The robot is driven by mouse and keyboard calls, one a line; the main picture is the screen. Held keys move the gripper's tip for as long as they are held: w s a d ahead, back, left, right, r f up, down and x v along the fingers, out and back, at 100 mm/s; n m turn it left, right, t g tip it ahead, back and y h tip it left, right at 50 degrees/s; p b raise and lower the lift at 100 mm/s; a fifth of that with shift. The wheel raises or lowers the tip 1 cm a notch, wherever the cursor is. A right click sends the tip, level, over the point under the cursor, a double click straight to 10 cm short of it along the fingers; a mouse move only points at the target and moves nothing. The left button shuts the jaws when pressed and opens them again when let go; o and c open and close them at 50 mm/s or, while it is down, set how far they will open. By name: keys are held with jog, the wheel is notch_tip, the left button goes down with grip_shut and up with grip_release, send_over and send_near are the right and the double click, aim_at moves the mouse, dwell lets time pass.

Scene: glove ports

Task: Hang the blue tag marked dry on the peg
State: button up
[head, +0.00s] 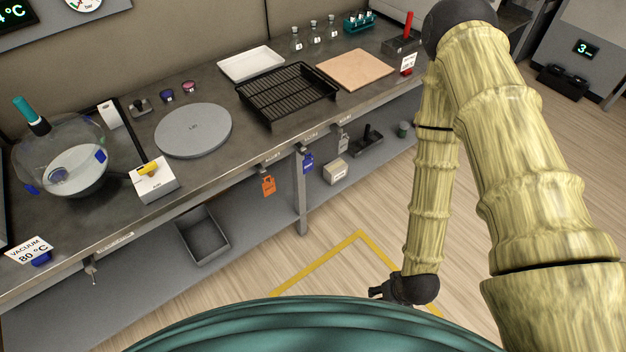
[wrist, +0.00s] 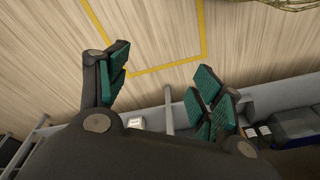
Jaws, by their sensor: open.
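A small blue tag (head: 308,163) hangs at the bench's front edge, just right of the upright leg; its lettering is too small to read. An orange tag (head: 268,185) hangs to its left and a grey tag (head: 343,139) to its right. A bare hook-like peg (head: 92,270) sticks out below the front edge at the far left. My gripper (head: 376,292) is low over the floor, right of and well apart from the tags. In the wrist view my gripper (wrist: 160,88) has its green-padded fingers spread wide with nothing between them.
The bench top (head: 225,165) holds a grey disc (head: 193,130), a black rack (head: 287,93), a glass vessel (head: 62,160) and a white box (head: 153,182). Below, the shelf holds a grey bin (head: 203,234) and a pale box (head: 335,171). Yellow-taped floor in front is clear.

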jog(key=w+a+f+n+t+y+b, duration=0.1)
jog(key=w+f+b, duration=0.1)
jog(key=w, duration=0.3)
jog(key=w+a+f+t+b, duration=0.1)
jog(key=w+a+t+b, duration=0.1)
jog(key=w, duration=0.3)
jog(key=n+t+y+b, duration=0.6)
jog(key=t+y+b, duration=0.35)
jog(key=b, duration=0.55)
send_near(308, 155)
jog(key=shift+h, duration=0.35)
jog(key=x, duration=1)
jog(key=shift+a+f, duration=0.1)
jog(key=shift+f, duration=0.15)
jog(key=shift+c, duration=0.2)
jog(key=c, duration=1.1)
jog(key=shift+o, duration=0.2)
jog(key=shift+r, duration=0.3)
